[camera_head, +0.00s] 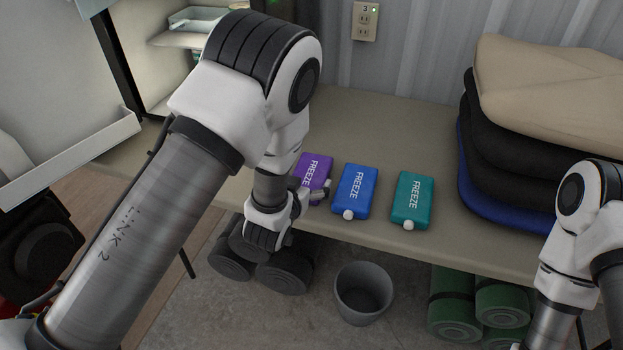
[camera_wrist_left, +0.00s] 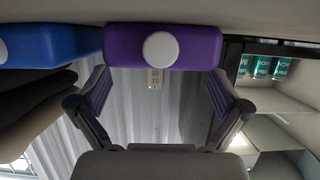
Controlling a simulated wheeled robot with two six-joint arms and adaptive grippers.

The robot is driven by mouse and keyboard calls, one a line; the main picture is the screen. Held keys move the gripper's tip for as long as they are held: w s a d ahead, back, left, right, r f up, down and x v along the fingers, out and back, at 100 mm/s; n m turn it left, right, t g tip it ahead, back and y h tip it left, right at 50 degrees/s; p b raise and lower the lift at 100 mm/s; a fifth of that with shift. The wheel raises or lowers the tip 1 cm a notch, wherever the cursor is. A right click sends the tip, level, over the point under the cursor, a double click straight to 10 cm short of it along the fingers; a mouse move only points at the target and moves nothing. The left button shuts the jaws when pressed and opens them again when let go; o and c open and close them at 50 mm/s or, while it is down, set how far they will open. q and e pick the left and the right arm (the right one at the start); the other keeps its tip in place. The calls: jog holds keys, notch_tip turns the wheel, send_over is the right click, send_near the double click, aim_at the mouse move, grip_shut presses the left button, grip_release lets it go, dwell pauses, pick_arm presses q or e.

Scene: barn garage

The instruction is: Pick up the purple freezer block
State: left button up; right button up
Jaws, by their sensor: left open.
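The purple freezer block (camera_head: 316,172) lies on the beige table, at the left end of a row of similar blocks. My left gripper (camera_head: 307,193) is at its near end and hides part of it. In the left wrist view, which looks upside down, the purple block (camera_wrist_left: 190,45) shows its round white cap at the top. My left gripper's fingers (camera_wrist_left: 160,80) stand open on both sides of the block's end, with a gap between them. I cannot tell whether they touch it. My right arm shows at the right, but its gripper is out of view.
A blue freezer block (camera_head: 354,190) lies close to the right of the purple one, and a teal block (camera_head: 412,200) lies further right. Stacked cushions (camera_head: 545,95) fill the table's right side. A grey bucket (camera_head: 363,293) stands on the floor below.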

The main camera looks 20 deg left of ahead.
aim_at(311, 172)
pick_arm(q)
jog(key=x, duration=0.3)
jog(key=shift+w+a+f, duration=0.1)
jog(key=shift+f, duration=0.1)
jog(key=shift+r, duration=0.1)
jog(key=shift+c, duration=1.1)
jog(key=c, duration=1)
jog(key=shift+r, duration=0.1)
jog(key=shift+c, duration=0.2)
